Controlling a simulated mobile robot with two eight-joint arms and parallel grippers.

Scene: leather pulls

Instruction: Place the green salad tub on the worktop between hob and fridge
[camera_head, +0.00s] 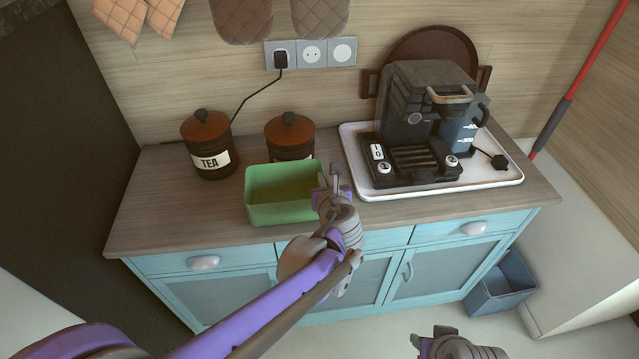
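The green salad tub (282,208), open-topped and rectangular, is upright at the front middle of the wooden worktop (170,215). I cannot tell whether its base touches the worktop. My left gripper (331,182) is at the tub's right end wall, with its fingers at the rim. The wrist hides part of that end, and I cannot tell whether the fingers are closed on the wall. My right gripper (436,338) is low at the bottom edge, partly cut off, away from the tub and empty. No hob is in view, and I cannot identify a fridge.
A tea canister (207,145) and a second canister (290,137) stand behind the tub. A white tray (375,187) with a coffee machine (420,110) is to its right. The worktop's left front is clear. A grey bin (500,287) stands on the floor.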

